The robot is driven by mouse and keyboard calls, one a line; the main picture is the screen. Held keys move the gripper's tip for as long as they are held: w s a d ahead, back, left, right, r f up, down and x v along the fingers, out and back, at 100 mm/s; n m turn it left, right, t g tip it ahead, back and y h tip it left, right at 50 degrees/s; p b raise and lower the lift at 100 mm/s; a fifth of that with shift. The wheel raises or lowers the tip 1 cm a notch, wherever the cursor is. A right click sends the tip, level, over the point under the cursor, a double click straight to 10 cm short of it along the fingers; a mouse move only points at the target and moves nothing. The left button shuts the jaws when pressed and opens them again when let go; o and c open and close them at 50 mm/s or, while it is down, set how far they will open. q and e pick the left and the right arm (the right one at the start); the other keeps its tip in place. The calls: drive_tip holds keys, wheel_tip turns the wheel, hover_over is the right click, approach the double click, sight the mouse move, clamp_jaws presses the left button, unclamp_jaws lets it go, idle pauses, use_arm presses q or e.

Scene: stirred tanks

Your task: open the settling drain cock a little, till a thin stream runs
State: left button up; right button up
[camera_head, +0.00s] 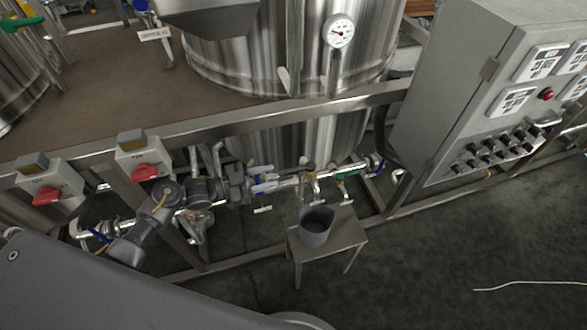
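A steel pipe run with several small cocks passes low in front of the tank. One cock with a brownish top (308,167) stands above a grey bucket (317,232); I take it as the drain cock, but no label is readable. I see no stream from it. My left gripper (269,179) is left of this cock, close to the pipe. Its two pale fingers look apart, with a gap between them; a blue part shows beside them. Whether they touch anything is too small to tell. My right gripper is not in view.
The bucket stands on a small steel stool (336,243). A green-handled valve (352,172) is right of the cock. A frame rail (245,122) runs above the pipes. Red-switch boxes (146,168) stand left, a control cabinet (440,90) right. A pale hose lies on the open floor.

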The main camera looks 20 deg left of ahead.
sight(309, 166)
use_arm(q)
drive_tip(key=p+x, duration=0.1)
drive_tip(key=x, duration=0.7)
drive_tip(key=shift+w+d, duration=0.1)
clamp_jaws()
